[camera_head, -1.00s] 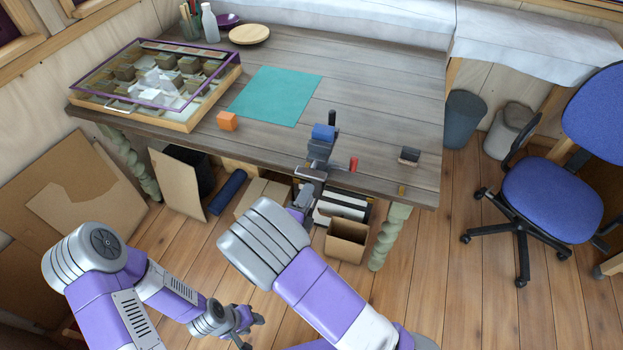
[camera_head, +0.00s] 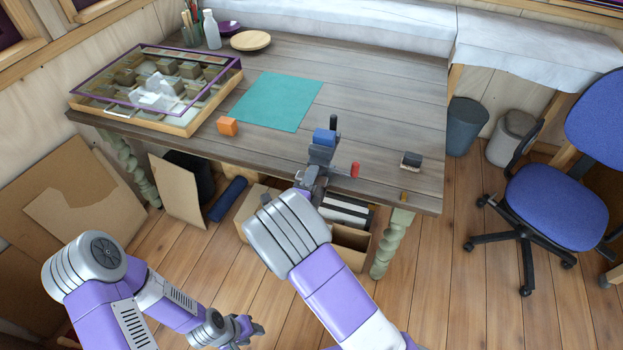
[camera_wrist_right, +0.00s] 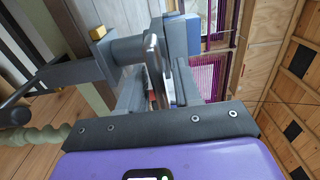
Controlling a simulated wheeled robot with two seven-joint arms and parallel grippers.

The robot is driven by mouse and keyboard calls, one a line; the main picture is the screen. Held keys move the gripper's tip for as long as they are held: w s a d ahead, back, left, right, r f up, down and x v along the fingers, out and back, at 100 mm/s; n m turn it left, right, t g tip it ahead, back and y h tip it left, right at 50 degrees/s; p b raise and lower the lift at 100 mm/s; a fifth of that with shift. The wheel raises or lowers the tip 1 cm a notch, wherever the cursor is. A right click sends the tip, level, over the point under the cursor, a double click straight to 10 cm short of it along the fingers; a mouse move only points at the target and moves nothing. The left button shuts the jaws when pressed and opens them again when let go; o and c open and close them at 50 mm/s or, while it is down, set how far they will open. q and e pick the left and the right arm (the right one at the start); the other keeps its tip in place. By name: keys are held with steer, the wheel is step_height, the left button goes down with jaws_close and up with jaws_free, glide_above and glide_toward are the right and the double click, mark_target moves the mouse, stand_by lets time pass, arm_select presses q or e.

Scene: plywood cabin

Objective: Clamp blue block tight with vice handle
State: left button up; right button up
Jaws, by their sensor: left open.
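The blue block (camera_head: 325,137) sits in the dark vice (camera_head: 320,157) at the table's front edge; part of it also shows in the right wrist view (camera_wrist_right: 193,32). My right gripper (camera_head: 312,184) is at the front of the vice, mostly hidden by my wrist in the head view. In the right wrist view its fingers (camera_wrist_right: 156,90) reach toward a rounded metal part of the vice (camera_wrist_right: 153,55); I cannot tell whether they grip it. My left gripper (camera_head: 247,328) is open and empty, low over the floor.
An orange block (camera_head: 228,126) and a teal mat (camera_head: 277,101) lie left of the vice. A glass-lidded case (camera_head: 158,80) stands at the table's left. A small dark block (camera_head: 411,159) lies to the right. A cardboard box (camera_head: 350,241) stands under the table.

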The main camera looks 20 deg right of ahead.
jaws_close()
steer(key=shift+m, duration=0.4)
